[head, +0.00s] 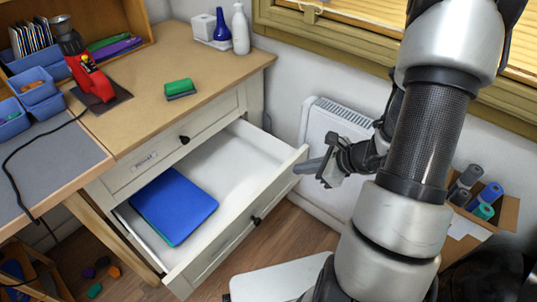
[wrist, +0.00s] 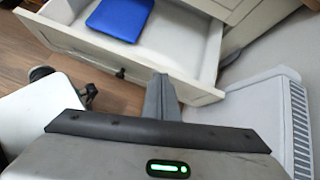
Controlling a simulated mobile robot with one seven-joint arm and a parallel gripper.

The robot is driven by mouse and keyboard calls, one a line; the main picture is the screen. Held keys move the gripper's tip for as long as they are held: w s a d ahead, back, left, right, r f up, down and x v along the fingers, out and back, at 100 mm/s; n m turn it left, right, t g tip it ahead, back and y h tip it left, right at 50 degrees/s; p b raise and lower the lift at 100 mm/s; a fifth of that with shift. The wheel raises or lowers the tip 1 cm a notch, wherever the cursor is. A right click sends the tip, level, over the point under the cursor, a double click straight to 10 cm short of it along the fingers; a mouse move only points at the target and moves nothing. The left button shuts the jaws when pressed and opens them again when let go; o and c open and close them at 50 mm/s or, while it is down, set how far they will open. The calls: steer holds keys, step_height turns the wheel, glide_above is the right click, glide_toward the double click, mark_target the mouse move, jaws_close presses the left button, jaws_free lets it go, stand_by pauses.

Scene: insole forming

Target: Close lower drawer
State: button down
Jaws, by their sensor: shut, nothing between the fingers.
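The lower drawer (head: 240,222) of the white desk is pulled well out, its front panel angled toward me with a dark knob (head: 255,221). A blue folded item (head: 174,206) lies inside it on the left. My gripper (head: 308,168) is shut and empty, at the right end of the drawer's front panel; I cannot tell if it touches. In the wrist view the shut fingers (wrist: 162,97) point at the open drawer (wrist: 177,40), near its front edge, with the blue item (wrist: 119,18) inside. The upper drawer (head: 175,143) is closed.
The desk top (head: 150,110) holds a green sponge-like block (head: 179,88), a red tool (head: 90,80) and bottles (head: 240,30). A white heater (head: 330,150) stands right of the desk. A box of rolls (head: 485,205) is at the right. A pale seat-like surface (head: 275,281) is in front.

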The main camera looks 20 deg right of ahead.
step_height(320, 180, down, 7)
steer(key=s+d+m, duration=0.2)
steer(key=m, duration=0.1)
steer(key=b, duration=0.3)
glide_toward(273, 182)
steer(key=shift+h, duration=0.4)
steer(key=shift+a+x, duration=0.15)
steer(key=shift+x, duration=1.25)
steer(key=shift+a+x, duration=0.15)
steer(key=shift+x, duration=1.25)
steer(key=shift+s, duration=0.1)
steer(key=w+a+b, duration=0.1)
steer(key=w+a, duration=0.7)
steer(key=w, duration=0.3)
steer(key=w+a+b, duration=0.1)
steer(key=w+a, duration=0.7)
steer(key=w, duration=0.4)
steer(key=shift+a+b, duration=0.3)
steer(key=shift+b, duration=0.05)
steer(key=shift+s, duration=0.1)
